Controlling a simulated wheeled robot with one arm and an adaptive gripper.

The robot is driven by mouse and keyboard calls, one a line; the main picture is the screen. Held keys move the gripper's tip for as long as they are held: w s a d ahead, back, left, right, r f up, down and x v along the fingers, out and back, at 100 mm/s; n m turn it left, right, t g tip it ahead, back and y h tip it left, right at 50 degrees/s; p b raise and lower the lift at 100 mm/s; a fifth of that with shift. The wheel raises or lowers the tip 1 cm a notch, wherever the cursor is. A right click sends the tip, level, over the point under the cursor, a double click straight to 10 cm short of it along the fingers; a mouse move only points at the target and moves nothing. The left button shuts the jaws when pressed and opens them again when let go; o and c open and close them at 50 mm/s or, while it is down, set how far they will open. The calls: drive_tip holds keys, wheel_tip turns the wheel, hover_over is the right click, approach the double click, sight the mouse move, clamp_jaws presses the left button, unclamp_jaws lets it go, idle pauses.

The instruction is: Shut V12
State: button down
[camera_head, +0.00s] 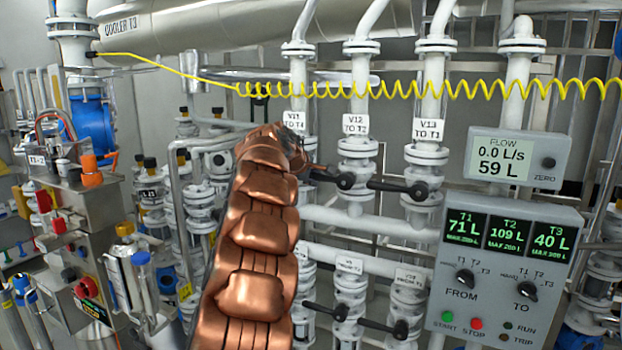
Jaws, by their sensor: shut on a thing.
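Valve V12 (357,164) sits on the middle vertical pipe, under a white tag (355,125) reading "V12 TO T2". Its black lever (342,181) lies crosswise to the pipe and points left. My gripper (314,168) is at the left end of this lever, at the tip of my copper-coloured arm. It appears shut on the lever end; its fingers are small and partly hidden by the arm.
V13 (427,156) stands to the right, its black lever (398,186) also pointing left. The V11 tag (294,121) shows; my arm hides its valve. A yellow coiled hose (430,88) crosses above.

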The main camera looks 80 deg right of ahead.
drive_tip(key=c, duration=1.2)
unclamp_jaws()
drive_tip(key=shift+r, duration=0.25)
drive_tip(key=shift+o, duration=1)
drive_tip(key=shift+f, duration=0.15)
drive_tip(key=shift+a, duration=0.1)
drive_tip(key=v, duration=1.2)
